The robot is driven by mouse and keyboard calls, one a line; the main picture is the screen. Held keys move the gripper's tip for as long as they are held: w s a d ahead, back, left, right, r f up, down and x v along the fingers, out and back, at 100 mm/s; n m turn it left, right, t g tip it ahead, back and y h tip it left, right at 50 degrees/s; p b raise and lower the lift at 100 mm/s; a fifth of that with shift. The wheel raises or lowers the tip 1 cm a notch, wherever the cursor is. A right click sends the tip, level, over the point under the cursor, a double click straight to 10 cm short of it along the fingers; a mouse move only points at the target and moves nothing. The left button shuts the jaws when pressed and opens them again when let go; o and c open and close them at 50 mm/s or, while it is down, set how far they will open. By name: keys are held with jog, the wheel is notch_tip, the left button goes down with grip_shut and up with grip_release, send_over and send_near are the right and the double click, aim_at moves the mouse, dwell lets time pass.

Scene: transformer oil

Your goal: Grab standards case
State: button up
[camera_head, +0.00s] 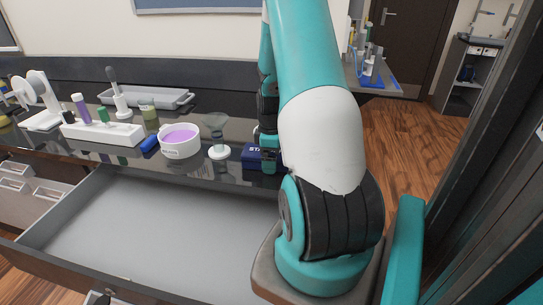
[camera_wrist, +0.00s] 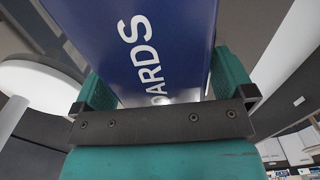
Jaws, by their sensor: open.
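The standards case (camera_head: 251,157) is a dark blue box with white lettering on the counter; my arm hides its right part in the head view. In the wrist view the case (camera_wrist: 135,45) fills the space between my fingers, with "ARDS" readable on its face. My gripper (camera_wrist: 163,85) is open, with one teal finger on each side of the case. The fingers look very close to its sides; I cannot tell whether they touch. In the head view my gripper (camera_head: 268,162) is low at the case and partly hidden.
A clear glass vessel on a white base (camera_head: 219,152) stands just left of the case. Further left are a white bowl of purple liquid (camera_head: 180,148), a blue cylinder (camera_head: 149,143) and a white rack (camera_head: 105,132). An open, empty drawer (camera_head: 150,225) juts out below the counter.

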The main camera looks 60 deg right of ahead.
jog(key=shift+f, duration=0.3)
jog(key=c, duration=1.2)
jog(key=shift+r, duration=0.1)
